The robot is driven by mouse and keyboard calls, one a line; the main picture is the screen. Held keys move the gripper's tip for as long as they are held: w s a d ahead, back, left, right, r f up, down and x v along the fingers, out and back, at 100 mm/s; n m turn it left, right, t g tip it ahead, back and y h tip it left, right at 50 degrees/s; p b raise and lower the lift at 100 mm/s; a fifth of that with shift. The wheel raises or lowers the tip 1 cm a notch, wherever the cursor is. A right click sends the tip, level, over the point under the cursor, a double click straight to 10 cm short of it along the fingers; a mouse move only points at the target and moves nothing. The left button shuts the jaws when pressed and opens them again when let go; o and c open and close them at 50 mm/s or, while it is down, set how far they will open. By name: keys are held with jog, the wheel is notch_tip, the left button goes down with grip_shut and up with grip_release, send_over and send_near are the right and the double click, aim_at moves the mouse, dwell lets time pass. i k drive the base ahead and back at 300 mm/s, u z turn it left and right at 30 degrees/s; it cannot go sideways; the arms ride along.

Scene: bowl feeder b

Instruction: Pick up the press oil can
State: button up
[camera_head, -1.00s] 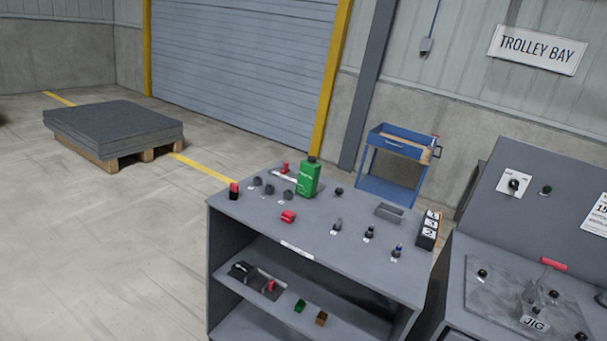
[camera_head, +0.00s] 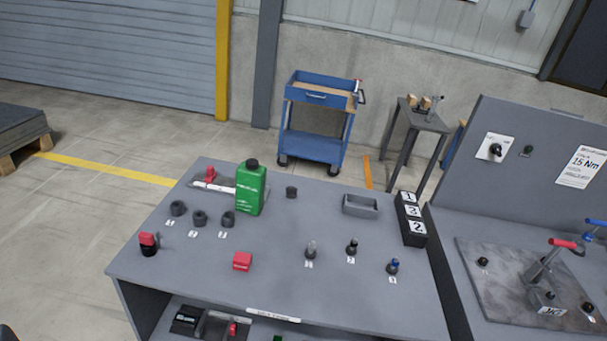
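A green can with a black cap (camera_head: 250,188) stands upright on the grey workbench top (camera_head: 290,245), toward its back left. It carries white lettering too small to read; it is the only can I see, and it looks like the press oil can. My gripper is not visible in the head view, so I cannot see whether it is open or shut. Nothing is seen touching the can.
Left of the can are a red-handled tool (camera_head: 210,174) and several black round parts (camera_head: 200,218). A red block (camera_head: 242,261) lies in front. A grey tray (camera_head: 360,206) and number blocks (camera_head: 411,220) are to the right. A blue trolley (camera_head: 318,120) stands behind.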

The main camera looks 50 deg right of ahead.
aim_at(250, 185)
jog(key=z, duration=0.6)
jog(key=i, duration=1.25)
jog(key=z, duration=0.65)
